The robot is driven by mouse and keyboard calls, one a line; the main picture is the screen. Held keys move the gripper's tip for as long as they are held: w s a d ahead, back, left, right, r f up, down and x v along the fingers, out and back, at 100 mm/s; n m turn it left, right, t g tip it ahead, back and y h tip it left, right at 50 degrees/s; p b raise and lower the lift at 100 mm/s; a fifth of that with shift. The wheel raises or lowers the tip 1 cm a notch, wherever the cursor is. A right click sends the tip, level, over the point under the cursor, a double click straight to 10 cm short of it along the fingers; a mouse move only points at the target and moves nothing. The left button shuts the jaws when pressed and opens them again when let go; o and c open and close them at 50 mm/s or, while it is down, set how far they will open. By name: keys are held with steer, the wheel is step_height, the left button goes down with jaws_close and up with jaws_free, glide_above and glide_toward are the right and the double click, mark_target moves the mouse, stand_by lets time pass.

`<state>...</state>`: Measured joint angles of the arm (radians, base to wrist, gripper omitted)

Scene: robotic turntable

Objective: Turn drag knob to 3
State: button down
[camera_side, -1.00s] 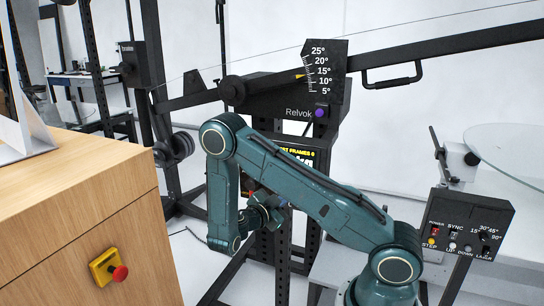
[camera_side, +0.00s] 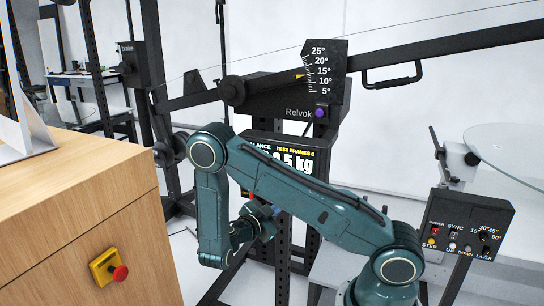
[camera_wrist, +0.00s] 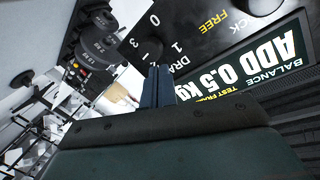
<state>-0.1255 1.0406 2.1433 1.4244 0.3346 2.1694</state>
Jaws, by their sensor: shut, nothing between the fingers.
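In the wrist view, the dial panel (camera_wrist: 190,25) shows upside down, with white digits including 1 and 3 and part of the word DRAG beside my fingers. Whether the fingertips touch anything cannot be told. In the side view, my wrist hangs low in front of the machine, and the drag dial is hidden behind my arm.
A balance display (camera_wrist: 245,75) reading ADD 0.5 kg sits beside the panel. Round weights (camera_wrist: 100,45) show at the left of the wrist view. In the side view, a wooden cabinet (camera_side: 70,200) with a red button stands left and a switch box (camera_side: 470,225) right.

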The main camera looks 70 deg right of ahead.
steer(key=shift+w+a+f, duration=0.15)
steer(key=shift+w+f, duration=0.05)
steer(key=shift+f, duration=0.25)
steer(key=shift+w+a+f, duration=0.1)
steer(key=shift+w+f, duration=0.05)
steer(key=shift+f, duration=0.3)
steer(key=w+r+x, duration=0.1)
steer(key=x, duration=0.5)
steer(key=shift+d, duration=0.6)
steer(key=shift+w+f, duration=0.1)
steer(key=shift+s, duration=0.25)
steer(key=shift+s+r, duration=0.3)
steer(key=shift+r, duration=0.5)
stand_by(0.4)
steer(key=shift+s+r, duration=0.3)
steer(key=shift+s, duration=0.05)
stand_by(0.3)
steer(key=shift+w+r, duration=0.3)
